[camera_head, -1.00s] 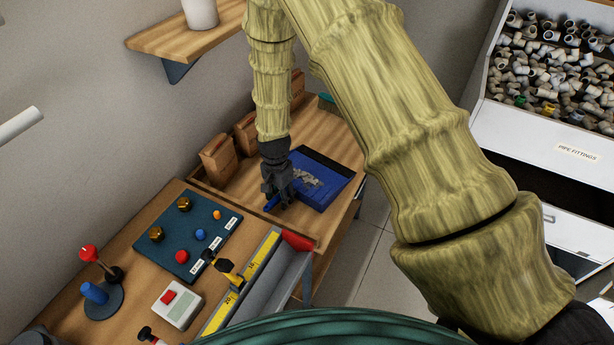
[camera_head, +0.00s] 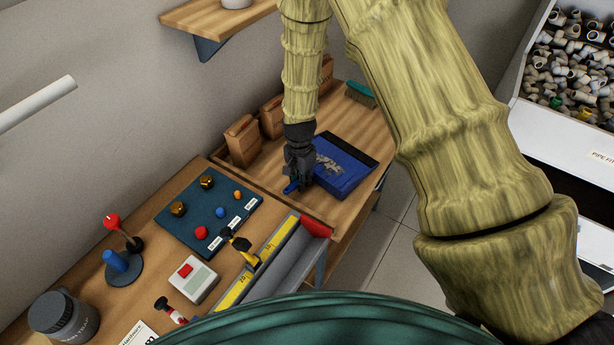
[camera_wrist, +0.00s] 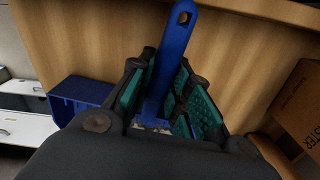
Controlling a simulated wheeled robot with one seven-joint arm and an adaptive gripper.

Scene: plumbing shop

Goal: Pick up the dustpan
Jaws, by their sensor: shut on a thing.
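The blue dustpan (camera_head: 345,170) is at the far part of the wooden bench, with pale grey scraps in its pan. Its blue handle (camera_wrist: 179,50) points up between the fingers in the wrist view, and part of the pan (camera_wrist: 80,97) shows at the left there. My gripper (camera_head: 294,185) is shut on the handle, pointing down at the bench; its teal-padded fingers (camera_wrist: 165,95) lie on both sides of the handle. I cannot tell whether the pan touches the bench top.
Brown boxes (camera_head: 242,141) stand along the wall behind my gripper. A teal brush (camera_head: 361,94) lies beyond the dustpan. A dark panel with knobs (camera_head: 210,212), a yellow ruler (camera_head: 262,262) and a grey trough (camera_head: 297,262) are nearer. A shelf (camera_head: 215,18) juts from the wall above.

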